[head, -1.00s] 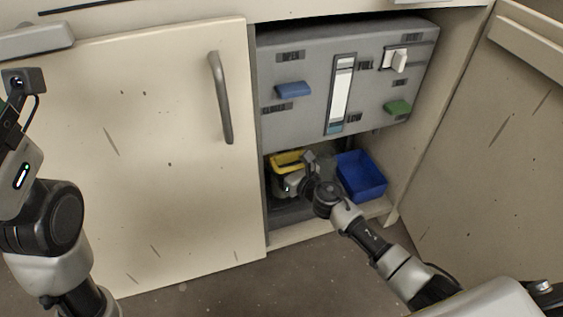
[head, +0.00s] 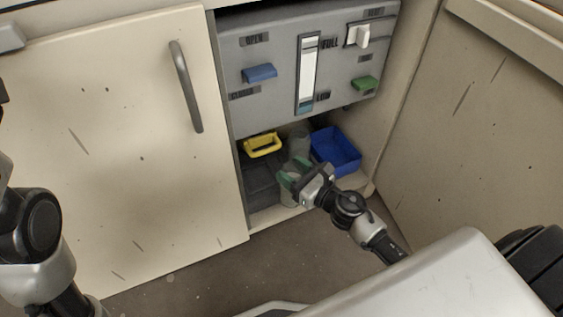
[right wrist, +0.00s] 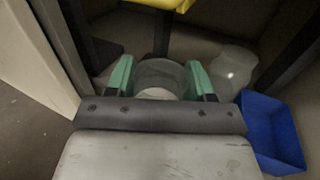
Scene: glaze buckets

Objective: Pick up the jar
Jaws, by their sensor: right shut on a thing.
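A clear grey, see-through jar (right wrist: 160,75) sits between the two green fingers of my right gripper (right wrist: 160,84) in the right wrist view. My right gripper (head: 293,170) is shut on it at the front of the cabinet opening in the head view. There the jar (head: 289,196) shows faintly below the fingers, near the cabinet sill. Whether it touches the floor I cannot tell. A second clear jar (right wrist: 235,66) stands behind and to the right, apart from the gripper; it also shows in the head view (head: 298,143). My left gripper is out of view.
A blue bin (head: 335,150) stands right of the gripper, and a yellow-rimmed bucket (head: 262,146) is at the back left. A grey panel (head: 275,95) with coloured handles hangs above. The floor (head: 185,270) in front is clear.

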